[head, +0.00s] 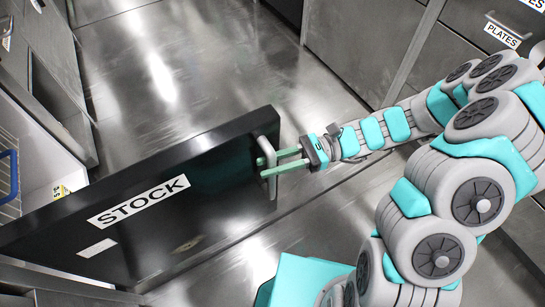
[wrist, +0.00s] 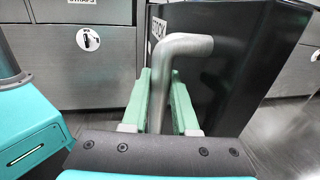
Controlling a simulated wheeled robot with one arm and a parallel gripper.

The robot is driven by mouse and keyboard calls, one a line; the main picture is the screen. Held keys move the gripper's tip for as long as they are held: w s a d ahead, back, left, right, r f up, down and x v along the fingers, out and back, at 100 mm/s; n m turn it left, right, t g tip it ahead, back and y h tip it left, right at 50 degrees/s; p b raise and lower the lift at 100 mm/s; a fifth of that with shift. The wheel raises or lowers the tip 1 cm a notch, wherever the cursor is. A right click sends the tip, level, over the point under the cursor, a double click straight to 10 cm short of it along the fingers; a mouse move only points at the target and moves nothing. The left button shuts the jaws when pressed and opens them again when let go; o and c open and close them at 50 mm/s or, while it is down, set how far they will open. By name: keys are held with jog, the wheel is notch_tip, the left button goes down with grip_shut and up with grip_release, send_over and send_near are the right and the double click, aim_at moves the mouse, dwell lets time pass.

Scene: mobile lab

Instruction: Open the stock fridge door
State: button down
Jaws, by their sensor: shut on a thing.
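The stock fridge door (head: 170,215) is a dark panel with a white STOCK label, swung out from the fridge at the left so that it stands open over the floor. Its grey bar handle (head: 270,165) is at the door's free edge. My gripper (head: 270,168) comes from the right, its green fingers shut on the handle. In the wrist view the handle (wrist: 188,45) bends down between the two green fingers, and the dark door (wrist: 240,65) stands behind it. The lower part of the handle is hidden by the fingers and gripper body.
The open fridge interior (head: 30,150) with a wire rack and a blue-edged basket (head: 9,178) shows at the left. Grey cabinets (head: 365,40), with a PLATES label nearby, line the upper right. Bare metal floor (head: 190,60) lies beyond the door.

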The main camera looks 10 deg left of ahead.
jog(key=shift+s, duration=0.1)
jog(key=c, duration=1)
grip_release()
jog(key=shift+d, duration=0.1)
jog(key=v, duration=0.7)
jog(key=shift+w+d, duration=0.25)
